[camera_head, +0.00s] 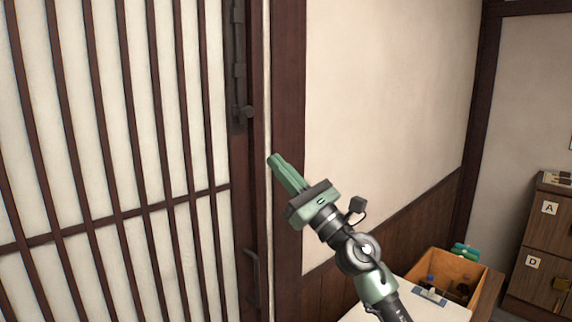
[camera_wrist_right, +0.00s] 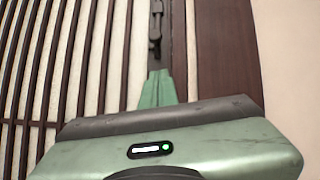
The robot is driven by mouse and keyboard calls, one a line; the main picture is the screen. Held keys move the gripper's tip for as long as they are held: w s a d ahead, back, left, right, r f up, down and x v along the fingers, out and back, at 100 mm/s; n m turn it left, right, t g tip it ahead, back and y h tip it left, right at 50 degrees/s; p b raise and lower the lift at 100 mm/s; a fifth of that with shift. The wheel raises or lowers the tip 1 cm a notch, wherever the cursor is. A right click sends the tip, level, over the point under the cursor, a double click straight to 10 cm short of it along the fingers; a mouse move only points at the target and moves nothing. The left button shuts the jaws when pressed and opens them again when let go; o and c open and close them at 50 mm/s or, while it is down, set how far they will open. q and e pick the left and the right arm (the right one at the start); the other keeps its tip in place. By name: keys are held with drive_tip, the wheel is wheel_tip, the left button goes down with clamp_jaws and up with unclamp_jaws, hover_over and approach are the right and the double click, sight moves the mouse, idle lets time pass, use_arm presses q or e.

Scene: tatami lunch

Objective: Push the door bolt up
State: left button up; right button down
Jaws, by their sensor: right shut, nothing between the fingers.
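The door bolt (camera_head: 240,75) is a dark metal vertical bolt on the right stile of the slatted door (camera_head: 120,110). Its knob (camera_head: 247,112) sticks out near the lower end of the bolt plate. My right gripper (camera_head: 272,158) is shut and empty, its green fingers pointing up and left, below and right of the knob in the head view. In the right wrist view the bolt (camera_wrist_right: 156,25) shows just above the shut fingertips (camera_wrist_right: 158,73). I cannot tell whether the fingers touch the knob; they look apart from it. My left gripper is not in view.
A dark door handle (camera_head: 252,268) sits lower on the same stile. A wooden box (camera_head: 450,270) with items stands on a white-topped surface at lower right, near drawers marked A and D (camera_head: 550,230). Bare wall (camera_head: 385,110) lies right of the door post.

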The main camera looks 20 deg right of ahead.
drive_tip(key=w+a+r+p, duration=0.1)
drive_tip(key=r, duration=0.1)
drive_tip(key=w+a+r+p, duration=0.1)
drive_tip(key=r+p, duration=0.1)
drive_tip(key=w+a+r+p, duration=0.1)
drive_tip(key=w+r, duration=0.1)
drive_tip(key=r, duration=0.1)
drive_tip(key=shift+w+p, duration=0.1)
drive_tip(key=shift+p, duration=0.3)
wheel_tip(320, 180, up, 3)
drive_tip(key=shift+d+r+p, duration=0.15)
drive_tip(key=shift+r+p, duration=0.05)
drive_tip(key=shift+p, duration=1)
